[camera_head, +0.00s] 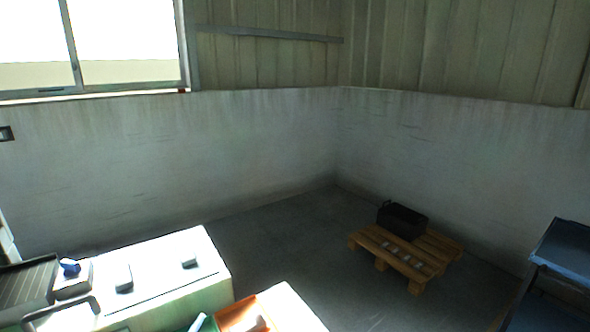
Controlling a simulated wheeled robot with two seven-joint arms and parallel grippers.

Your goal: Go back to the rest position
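Neither of my grippers shows in the head view, so I cannot see what either one holds. The task line names no object. The view looks over a shed corner, with a low white bench (165,262) at the lower left. Small dark blocks, one left (123,278) and one right (189,261), rest on the bench. A blue item (69,267) sits on a pale block at the bench's left end.
An orange tray (232,318) lies on a white surface (290,308) at the bottom edge. A wooden pallet (438,247) bears a black crate (404,220) and several small metal pieces. A dark blue table (566,250) stands at right. Grey floor (290,240) between is clear.

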